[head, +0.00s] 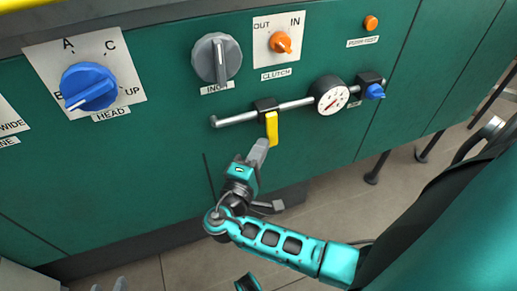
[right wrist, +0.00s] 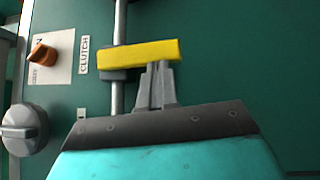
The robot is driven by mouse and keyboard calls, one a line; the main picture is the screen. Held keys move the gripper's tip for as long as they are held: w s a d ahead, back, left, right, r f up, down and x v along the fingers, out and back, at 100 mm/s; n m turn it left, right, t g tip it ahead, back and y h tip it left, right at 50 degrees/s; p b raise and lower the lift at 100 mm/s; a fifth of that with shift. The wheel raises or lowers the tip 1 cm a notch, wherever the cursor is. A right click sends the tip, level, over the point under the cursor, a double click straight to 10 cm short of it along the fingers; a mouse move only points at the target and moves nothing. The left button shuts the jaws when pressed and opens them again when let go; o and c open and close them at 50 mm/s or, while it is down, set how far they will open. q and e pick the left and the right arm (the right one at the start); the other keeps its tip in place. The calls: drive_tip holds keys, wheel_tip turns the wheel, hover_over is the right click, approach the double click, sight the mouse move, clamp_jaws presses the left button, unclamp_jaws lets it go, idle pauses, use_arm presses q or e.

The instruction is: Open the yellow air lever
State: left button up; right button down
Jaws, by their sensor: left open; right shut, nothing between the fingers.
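The yellow air lever (head: 272,128) hangs down from a black valve body (head: 266,105) on a grey pipe (head: 240,116) across the green panel. My right gripper (head: 259,150) is shut and empty, its tips just below and left of the lever's lower end. In the right wrist view, the lever (right wrist: 138,54) lies crosswise to the pipe (right wrist: 118,95), and my closed fingertips (right wrist: 158,66) are right at its side near the free end. I cannot tell whether they touch it. Only the separated fingertips of my left gripper (head: 108,286) show at the bottom left.
A pressure gauge (head: 331,95) and a blue knob (head: 374,91) sit right of the lever. Above are an orange clutch switch (head: 281,42) and a grey knob (head: 217,58). A large blue knob (head: 88,87) is at the left. Panel below the pipe is bare.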

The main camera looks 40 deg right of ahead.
sight(275, 141)
drive_tip(key=d+n+t, duration=0.1)
drive_tip(key=d+n+t+h+b, duration=0.1)
drive_tip(key=n, duration=0.1)
drive_tip(key=d+f+n+t, duration=0.1)
drive_tip(key=shift+s+h+b, duration=0.3)
drive_tip(key=shift+h, duration=0.1)
use_arm(q)
drive_tip(key=shift+w+d+f+b, duration=0.2)
drive_tip(key=shift+d+f+b, duration=0.15)
drive_tip(key=shift+f, duration=0.25)
use_arm(e)
drive_tip(key=d+r+n+t+y, duration=0.2)
drive_tip(key=n+t+y, duration=0.4)
drive_tip(key=n, duration=0.5)
drive_tip(key=s+d+r+n+t+y, duration=0.1)
drive_tip(key=d+n+t+y, duration=0.3)
drive_tip(key=n, duration=0.7)
drive_tip(key=shift+s+d+r+n+t+y, duration=0.35)
drive_tip(key=shift+t+y, duration=0.85)
drive_tip(key=shift+t, duration=0.5)
use_arm(q)
drive_tip(key=shift+r, duration=0.1)
use_arm(e)
drive_tip(key=shift+n, duration=0.25)
drive_tip(key=shift+f, duration=0.1)
